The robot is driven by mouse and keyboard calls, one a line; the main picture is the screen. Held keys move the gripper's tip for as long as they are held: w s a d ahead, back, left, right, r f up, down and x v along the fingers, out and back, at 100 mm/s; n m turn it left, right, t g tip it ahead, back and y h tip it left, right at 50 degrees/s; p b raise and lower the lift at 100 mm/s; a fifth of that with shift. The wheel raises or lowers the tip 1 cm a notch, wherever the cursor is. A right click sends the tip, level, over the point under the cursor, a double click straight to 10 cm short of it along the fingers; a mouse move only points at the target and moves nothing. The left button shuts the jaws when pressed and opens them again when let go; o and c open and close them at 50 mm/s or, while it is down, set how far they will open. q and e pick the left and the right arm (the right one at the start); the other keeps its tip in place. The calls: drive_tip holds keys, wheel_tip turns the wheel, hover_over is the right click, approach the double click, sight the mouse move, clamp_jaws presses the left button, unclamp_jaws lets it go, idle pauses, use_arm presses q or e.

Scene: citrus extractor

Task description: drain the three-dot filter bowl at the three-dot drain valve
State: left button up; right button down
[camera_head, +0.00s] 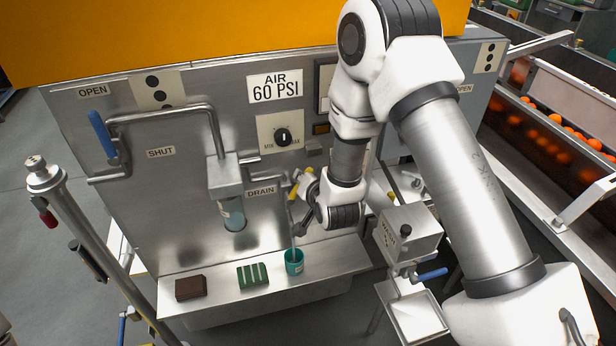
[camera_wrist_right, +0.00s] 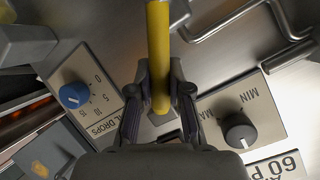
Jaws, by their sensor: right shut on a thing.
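The filter bowl (camera_head: 233,215), clear with bluish liquid, hangs under a grey filter head (camera_head: 224,175) on the steel panel. The dot plate (camera_head: 155,88) above it shows two clear dots and a third partly behind the pipe. A yellow handle (camera_head: 302,184) sits right of the DRAIN label (camera_head: 261,191). My right gripper (camera_wrist_right: 160,92) is shut on this yellow handle (camera_wrist_right: 158,45), whose bar runs between the fingers in the right wrist view. In the head view my right arm partly hides the handle's valve. My left gripper is not in view.
A teal cup (camera_head: 294,262) stands on the shelf (camera_head: 215,290) below a thin tube, beside a green striped block (camera_head: 253,275) and a brown block (camera_head: 190,288). A blue lever (camera_head: 102,134) is at upper left. A knob (camera_head: 283,137) is above the handle.

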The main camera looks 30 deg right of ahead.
drive_tip(key=shift+a, duration=0.1)
idle(0.4)
drive_tip(key=c, duration=1.1)
unclamp_jaws()
drive_tip(key=shift+w, duration=0.1)
drive_tip(key=v, duration=0.7)
drive_tip(key=shift+s+r, duration=0.1)
drive_tip(key=shift+s, duration=0.15)
